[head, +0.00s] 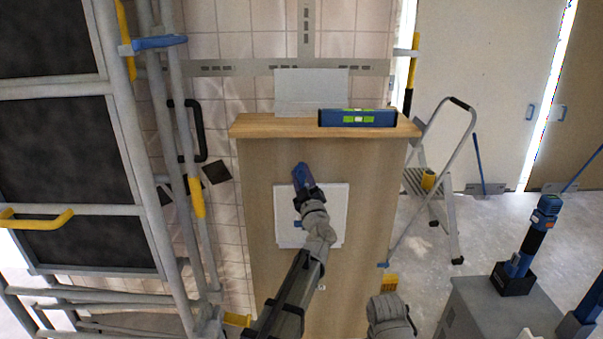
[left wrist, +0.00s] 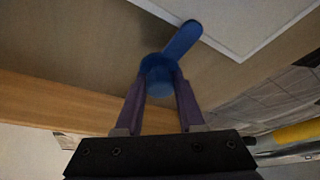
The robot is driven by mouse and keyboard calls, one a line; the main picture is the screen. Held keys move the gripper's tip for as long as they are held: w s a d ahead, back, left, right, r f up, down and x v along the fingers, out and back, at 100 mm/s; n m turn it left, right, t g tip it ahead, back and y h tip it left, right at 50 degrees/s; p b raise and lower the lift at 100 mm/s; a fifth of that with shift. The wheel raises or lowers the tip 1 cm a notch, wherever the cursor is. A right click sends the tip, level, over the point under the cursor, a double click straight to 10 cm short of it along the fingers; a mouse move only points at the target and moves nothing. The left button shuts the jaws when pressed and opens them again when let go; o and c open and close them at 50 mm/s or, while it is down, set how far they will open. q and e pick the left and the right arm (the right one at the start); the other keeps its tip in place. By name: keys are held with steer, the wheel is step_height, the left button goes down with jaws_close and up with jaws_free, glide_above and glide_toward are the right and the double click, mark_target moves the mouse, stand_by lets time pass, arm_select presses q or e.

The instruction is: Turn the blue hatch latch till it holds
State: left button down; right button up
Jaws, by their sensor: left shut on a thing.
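The white hatch panel (head: 335,205) sits on the front of a wooden cabinet. My left gripper (head: 301,176) is at its upper edge in the head view. In the left wrist view, my left gripper (left wrist: 160,84) is shut on the round knob of the blue latch (left wrist: 182,42). The latch's bar runs from the knob up to the right and its end overlaps the edge of the white hatch panel (left wrist: 245,25). In the head view the gripper mostly hides the latch.
The wooden cabinet (head: 262,260) carries a blue spirit level (head: 357,118) and a grey sheet (head: 310,92) on top. Scaffolding (head: 130,150) stands close on the left. A stepladder (head: 440,190) and a grey box (head: 490,310) with a blue tool (head: 528,245) are on the right.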

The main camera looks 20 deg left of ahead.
arm_select(q)
steer(key=shift+n, duration=0.4)
steer(key=c, duration=0.5)
jaws_free()
steer(key=b+v, duration=0.2)
steer(key=v, duration=0.6)
steer(key=shift+w, duration=0.1)
